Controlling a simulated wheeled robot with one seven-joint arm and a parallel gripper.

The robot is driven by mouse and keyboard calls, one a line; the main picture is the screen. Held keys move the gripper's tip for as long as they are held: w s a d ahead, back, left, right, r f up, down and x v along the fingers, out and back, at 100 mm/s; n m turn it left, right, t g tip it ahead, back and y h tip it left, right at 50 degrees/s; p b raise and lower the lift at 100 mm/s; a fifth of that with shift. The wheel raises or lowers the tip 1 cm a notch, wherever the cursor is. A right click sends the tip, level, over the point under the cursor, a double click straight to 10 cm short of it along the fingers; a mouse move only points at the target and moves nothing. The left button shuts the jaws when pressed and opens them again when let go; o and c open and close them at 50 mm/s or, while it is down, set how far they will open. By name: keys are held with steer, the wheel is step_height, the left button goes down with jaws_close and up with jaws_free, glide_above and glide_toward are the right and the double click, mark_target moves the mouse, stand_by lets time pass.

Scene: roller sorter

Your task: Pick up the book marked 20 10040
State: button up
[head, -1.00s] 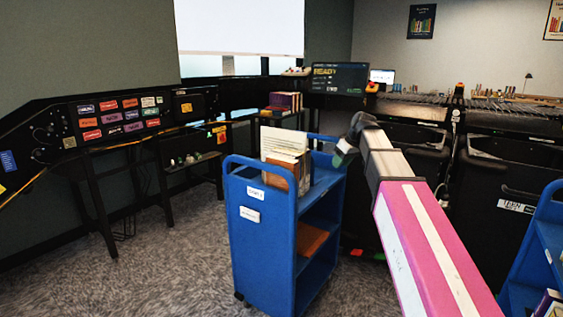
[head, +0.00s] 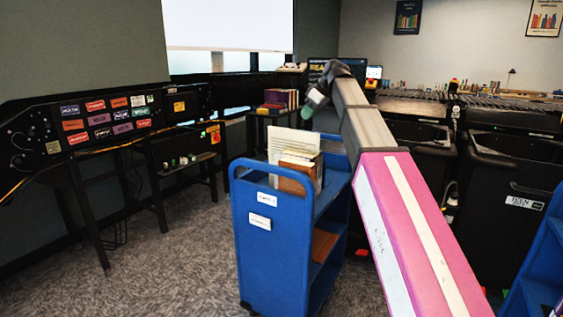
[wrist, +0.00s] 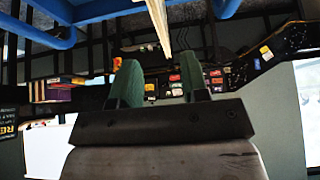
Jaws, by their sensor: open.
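Several books (head: 296,150) with cream pages and brown covers stand upright on the top shelf of a blue cart (head: 275,240). A brown book (head: 324,245) lies on the lower shelf. No mark 20 10040 is readable on any of them. My gripper (head: 316,96) is above and behind the cart in the head view, near the upright books, and looks small there. In the wrist view my gripper (wrist: 160,82) has its two green fingers apart with nothing between them. A thin cream book edge (wrist: 160,22) shows beyond the fingertips, apart from them.
A black sign-covered panel (head: 105,120) runs along the left wall. A small stand with stacked books (head: 280,99) is behind the cart. Dark sorter bins (head: 505,170) stand at the right, with another blue cart (head: 545,260) at the right edge. Carpet at the left front is clear.

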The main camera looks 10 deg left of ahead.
mark_target(293, 132)
steer(key=shift+w+a+r, duration=0.1)
steer(key=shift+w+a, duration=0.1)
steer(key=shift+a, duration=0.35)
steer(key=x, duration=1)
steer(key=shift+a+f, duration=0.1)
steer(key=shift+f, duration=0.2)
jaws_close()
